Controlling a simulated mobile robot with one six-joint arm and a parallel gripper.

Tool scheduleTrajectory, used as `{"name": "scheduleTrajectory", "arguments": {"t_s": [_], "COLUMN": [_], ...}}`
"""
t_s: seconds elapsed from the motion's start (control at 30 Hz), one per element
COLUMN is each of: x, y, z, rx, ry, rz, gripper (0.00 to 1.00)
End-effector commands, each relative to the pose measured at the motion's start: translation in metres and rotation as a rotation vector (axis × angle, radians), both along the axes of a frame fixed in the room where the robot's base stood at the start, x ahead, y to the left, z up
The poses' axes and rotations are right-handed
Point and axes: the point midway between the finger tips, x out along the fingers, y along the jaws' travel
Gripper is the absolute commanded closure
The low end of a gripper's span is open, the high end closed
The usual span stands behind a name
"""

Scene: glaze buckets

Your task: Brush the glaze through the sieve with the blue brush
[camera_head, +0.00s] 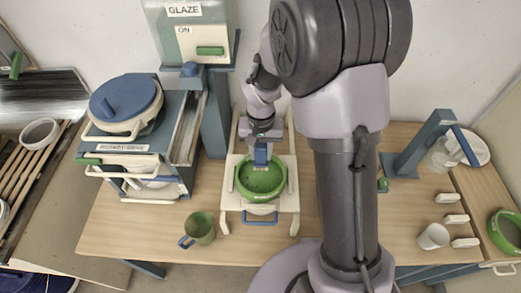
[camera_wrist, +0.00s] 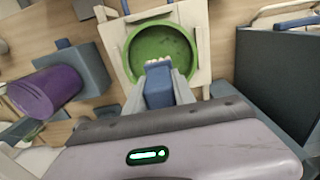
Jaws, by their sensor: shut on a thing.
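The sieve is a round green bowl-like ring (camera_head: 241,190) seated on a cream stand (camera_head: 287,200) in the middle of the table. It also shows in the wrist view (camera_wrist: 197,40), with a darker green inside. My gripper (camera_head: 262,147) is over the sieve's far part and points down. In the wrist view my gripper (camera_wrist: 157,92) is shut on the blue brush (camera_wrist: 158,85), a blue block with pale bristles at its tip. The bristles are over the sieve's near edge in that view; I cannot tell whether they touch the mesh.
A green mug (camera_head: 201,227) stands left of the stand. The glaze dispenser (camera_head: 190,35) and a box marked rotary sieve (camera_head: 130,150) are at the back left. White blocks and a white cup (camera_head: 433,237) are on the right.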

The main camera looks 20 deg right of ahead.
Motion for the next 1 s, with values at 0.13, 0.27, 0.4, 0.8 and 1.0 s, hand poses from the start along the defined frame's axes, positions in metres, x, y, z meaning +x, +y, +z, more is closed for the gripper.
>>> {"name": "scheduleTrajectory", "arguments": {"t_s": [0.13, 0.27, 0.4, 0.8, 1.0], "x": [0.000, 0.000, 0.000, 0.000, 0.000], "y": [0.000, 0.000, 0.000, 0.000, 0.000], "z": [-0.017, -0.035, -0.055, -0.086, -0.085], "rx": [0.000, 0.000, 0.000, 0.000, 0.000], "ry": [0.001, 0.000, 0.001, 0.000, -0.001], "rz": [0.000, 0.000, 0.000, 0.000, 0.000], "gripper": [1.00, 1.00, 1.00, 1.00, 1.00]}}
